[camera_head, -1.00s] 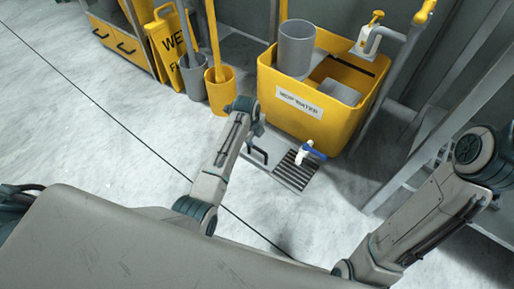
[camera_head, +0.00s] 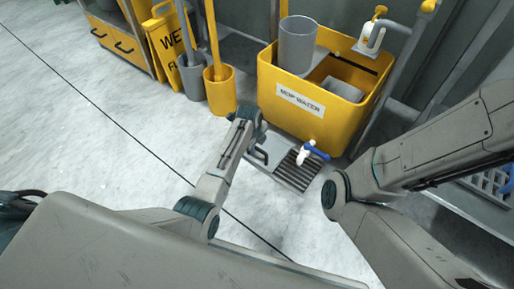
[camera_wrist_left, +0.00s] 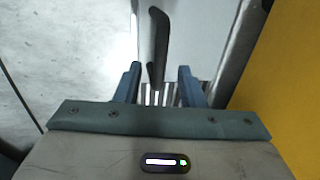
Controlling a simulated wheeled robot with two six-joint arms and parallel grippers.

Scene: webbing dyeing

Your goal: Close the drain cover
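The drain cover (camera_head: 262,161) is a light grey plate with a dark bar handle, beside a slatted drain grate (camera_head: 297,171) on the floor. I cannot tell the plate's exact tilt. My left gripper (camera_head: 259,143) is at the handle. In the left wrist view, my left gripper (camera_wrist_left: 159,84) is open, with the dark handle (camera_wrist_left: 158,45) running between its two fingers and gaps on both sides. The cover plate (camera_wrist_left: 190,38) and grate bars (camera_wrist_left: 160,96) show beyond.
A yellow mop-water tub (camera_head: 297,118) stands just behind the grate. Its white tap with a blue lever (camera_head: 314,149) hangs over the grate. A yellow bucket (camera_head: 221,92) and a wet-floor sign (camera_head: 168,45) stand at back left. The floor at left is clear.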

